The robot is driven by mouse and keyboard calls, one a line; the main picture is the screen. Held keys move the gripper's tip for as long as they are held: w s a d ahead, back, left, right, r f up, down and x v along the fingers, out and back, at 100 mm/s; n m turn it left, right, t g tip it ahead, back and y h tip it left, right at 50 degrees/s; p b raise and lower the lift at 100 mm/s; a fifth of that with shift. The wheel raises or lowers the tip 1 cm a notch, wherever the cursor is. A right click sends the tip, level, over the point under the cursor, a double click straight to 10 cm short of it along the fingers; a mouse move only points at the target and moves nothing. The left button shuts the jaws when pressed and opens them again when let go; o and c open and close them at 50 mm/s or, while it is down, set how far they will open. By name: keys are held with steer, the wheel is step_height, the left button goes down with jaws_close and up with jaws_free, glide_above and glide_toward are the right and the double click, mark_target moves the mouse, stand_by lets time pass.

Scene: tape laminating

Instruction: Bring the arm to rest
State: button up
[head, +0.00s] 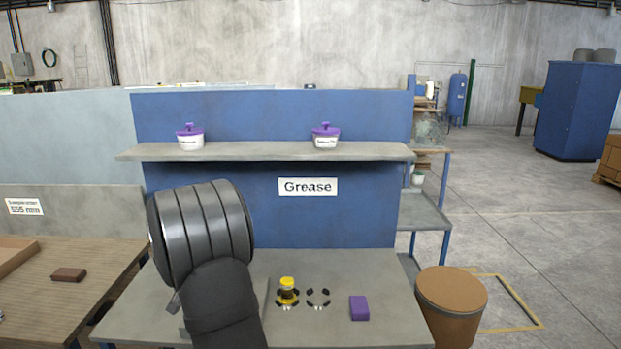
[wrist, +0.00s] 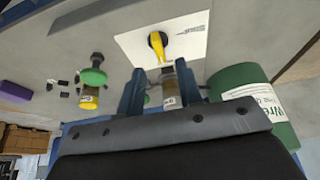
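My gripper (wrist: 162,92) shows in the wrist view with its two blue fingers spread apart. A small jar with a brownish body (wrist: 173,90) shows between the fingers, nearer the right one, with a gap on the left; it does not look gripped. In the head view my dark arm stands over the left part of the grey workbench (head: 390,335) and hides the gripper and whatever is behind it.
A yellow-topped item (head: 287,284) stands at one black ring mark; the other mark is empty. A purple block (head: 359,307) lies to the right.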

steer(key=v, duration=1.2)
steer(key=x, duration=1.7)
steer(key=shift+f, duration=0.15)
steer(key=shift+n+y, duration=0.3)
steer(key=shift+n, duration=0.4)
steer(key=a+v, duration=0.1)
steer(key=v, duration=1.7)
steer(key=w+f+n+g+y, duration=0.1)
steer(key=w+f+n, duration=0.2)
steer(key=f, duration=0.4)
steer(key=shift+w, duration=0.2)
